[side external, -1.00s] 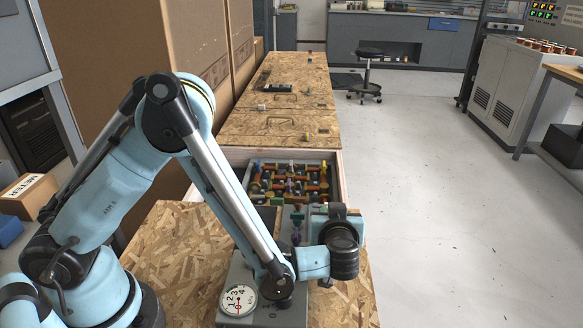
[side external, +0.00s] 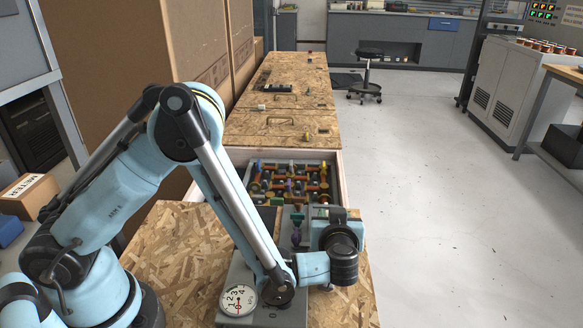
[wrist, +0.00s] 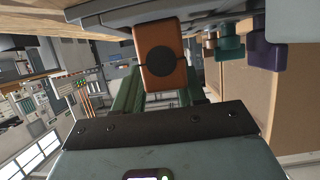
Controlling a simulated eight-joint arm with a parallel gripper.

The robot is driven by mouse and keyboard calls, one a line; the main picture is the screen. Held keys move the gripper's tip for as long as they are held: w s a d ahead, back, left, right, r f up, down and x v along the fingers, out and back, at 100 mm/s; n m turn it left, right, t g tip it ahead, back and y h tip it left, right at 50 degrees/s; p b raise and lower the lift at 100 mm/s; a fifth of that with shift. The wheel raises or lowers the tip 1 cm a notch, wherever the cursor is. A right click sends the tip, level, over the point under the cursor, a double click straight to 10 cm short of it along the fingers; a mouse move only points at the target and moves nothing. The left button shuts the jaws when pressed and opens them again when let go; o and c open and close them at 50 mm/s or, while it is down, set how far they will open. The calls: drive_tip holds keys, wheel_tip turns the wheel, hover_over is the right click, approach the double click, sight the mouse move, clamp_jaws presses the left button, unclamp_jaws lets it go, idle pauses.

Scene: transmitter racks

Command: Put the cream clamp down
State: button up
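My gripper shows in the wrist view as two green fingers (wrist: 158,92), apart from each other. An orange-brown block with a dark round disc (wrist: 160,42) appears between or just beyond the fingers; whether they touch it is unclear. I cannot make out a cream clamp for certain in either view. In the side external view my wrist is low over the near bench, right of the grey box with a dial (side external: 240,300). The fingertips are hidden there.
An open bay with orange pipework and coloured knobs (side external: 290,184) lies behind the grey box. Teal (wrist: 230,45) and purple (wrist: 270,48) parts are right of the block in the wrist view. Chipboard (side external: 165,245) is bare at left. A small white item (side external: 262,107) lies farther back.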

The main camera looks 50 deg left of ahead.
drive_tip(key=shift+s+a+f, duration=0.1)
drive_tip(key=shift+s, duration=0.05)
idle(0.3)
drive_tip(key=shift+r, duration=0.45)
drive_tip(key=v, duration=1.2)
drive_tip(key=s+a+r+m+g+h, duration=0.1)
drive_tip(key=s+a+r+m+h, duration=0.2)
drive_tip(key=a, duration=0.4)
drive_tip(key=s+a+r+m+g+h, duration=0.1)
drive_tip(key=s+a+r+m+h, duration=0.2)
drive_tip(key=a+m+h, duration=0.3)
drive_tip(key=shift+s+a+g, duration=0.2)
drive_tip(key=shift+a+g, duration=0.1)
drive_tip(key=shift+a, duration=0.95)
